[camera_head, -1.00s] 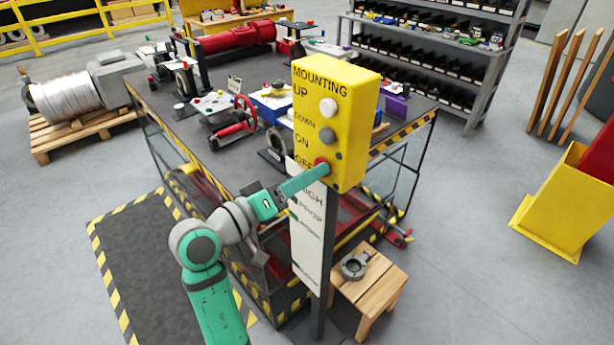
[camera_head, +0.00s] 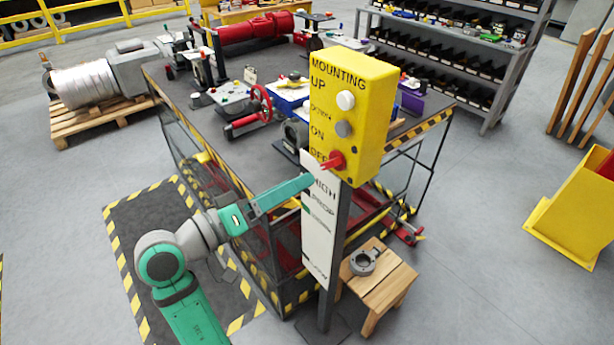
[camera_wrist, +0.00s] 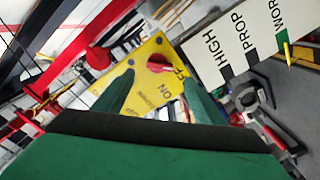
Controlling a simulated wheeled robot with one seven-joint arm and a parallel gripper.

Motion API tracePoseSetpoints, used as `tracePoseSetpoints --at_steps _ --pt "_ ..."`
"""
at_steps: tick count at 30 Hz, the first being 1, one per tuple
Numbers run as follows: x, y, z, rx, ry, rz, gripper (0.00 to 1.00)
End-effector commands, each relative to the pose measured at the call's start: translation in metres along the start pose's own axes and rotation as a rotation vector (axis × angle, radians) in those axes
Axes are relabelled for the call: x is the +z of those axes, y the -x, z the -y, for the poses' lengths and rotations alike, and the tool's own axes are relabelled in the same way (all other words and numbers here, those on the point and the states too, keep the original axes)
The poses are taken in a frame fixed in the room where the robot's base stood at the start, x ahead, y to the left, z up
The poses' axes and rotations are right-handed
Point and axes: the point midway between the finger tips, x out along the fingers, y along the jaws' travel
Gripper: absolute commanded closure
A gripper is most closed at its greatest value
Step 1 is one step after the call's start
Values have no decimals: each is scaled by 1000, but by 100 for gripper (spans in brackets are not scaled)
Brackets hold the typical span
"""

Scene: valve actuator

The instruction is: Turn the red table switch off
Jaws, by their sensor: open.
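The red switch (camera_head: 333,161) is a rotary knob low on the front of the yellow control box (camera_head: 357,105). Its handle points left and slightly down, beside the OFF lettering. In the wrist view the red switch (camera_wrist: 159,64) shows ahead, between and beyond the fingers, near the OFF lettering. My gripper (camera_head: 309,181) is below and left of the switch, apart from it. In the wrist view my gripper (camera_wrist: 157,92) has its two green fingers spread with nothing between them.
A white button (camera_head: 346,100) and a grey button (camera_head: 343,129) sit above the switch. A white sign (camera_head: 318,225) hangs on the post below the box. The workbench (camera_head: 190,130) with tools stands behind. A wooden stool (camera_head: 385,285) stands right of the post.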

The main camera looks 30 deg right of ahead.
Motion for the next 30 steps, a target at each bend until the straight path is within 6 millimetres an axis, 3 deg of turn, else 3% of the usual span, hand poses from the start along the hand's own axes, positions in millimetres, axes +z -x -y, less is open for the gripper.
tracePoseSetpoints --at_steps 7,24,30 --pt "0 23 0 -1 0 -1 36" --pt "0 24 1 -1 3 -3 36" --pt "10 23 30 -46 60 -99 36"
